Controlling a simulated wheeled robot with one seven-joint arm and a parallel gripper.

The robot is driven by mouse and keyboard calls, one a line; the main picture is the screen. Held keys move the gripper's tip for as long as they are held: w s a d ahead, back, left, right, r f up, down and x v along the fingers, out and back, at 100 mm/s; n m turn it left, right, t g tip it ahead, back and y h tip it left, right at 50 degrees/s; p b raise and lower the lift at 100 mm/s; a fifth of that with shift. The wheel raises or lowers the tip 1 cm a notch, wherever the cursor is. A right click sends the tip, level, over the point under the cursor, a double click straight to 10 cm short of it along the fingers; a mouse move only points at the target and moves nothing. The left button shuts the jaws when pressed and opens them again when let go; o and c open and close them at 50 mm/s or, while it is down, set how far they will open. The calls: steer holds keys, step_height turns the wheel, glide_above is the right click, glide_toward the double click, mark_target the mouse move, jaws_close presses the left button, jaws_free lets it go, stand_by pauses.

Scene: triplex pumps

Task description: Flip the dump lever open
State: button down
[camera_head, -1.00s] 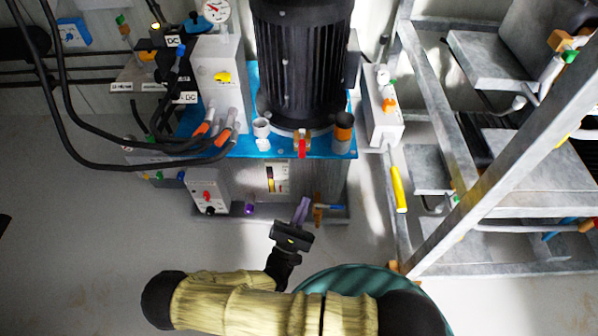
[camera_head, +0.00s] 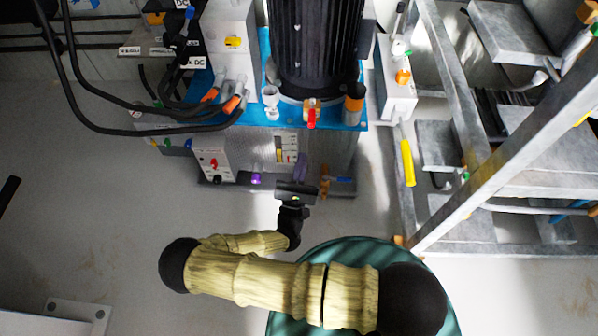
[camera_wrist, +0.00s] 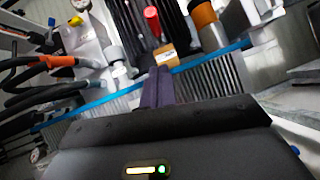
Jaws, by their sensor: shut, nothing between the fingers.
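I cannot tell for sure which part is the dump lever. A red lever (camera_head: 311,118) hangs on the front of the blue deck below the black motor; it also shows at the top of the wrist view (camera_wrist: 152,22). A small valve with a blue handle (camera_head: 340,180) and an orange body sits low on the tank front. My gripper (camera_head: 301,165) has purple fingers, shut and empty, in front of the tank, below the red lever and left of the blue-handled valve in the picture. The fingers (camera_wrist: 158,88) point towards the pump in the wrist view. I cannot see any contact.
The black motor (camera_head: 317,45) stands on the blue deck. A white box with a yellow handle (camera_head: 408,163) is on the right, beside a grey metal frame (camera_head: 490,165). Black hoses (camera_head: 150,130) with orange ends are on the left. The floor at lower left is mostly clear.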

mark_target(312, 113)
steer(key=w+d+r, duration=0.1)
steer(key=w+r, duration=0.3)
steer(key=r, duration=0.2)
steer(key=shift+w+d+r, duration=0.25)
steer(key=shift+d+r, duration=0.05)
steer(key=shift+d, duration=0.05)
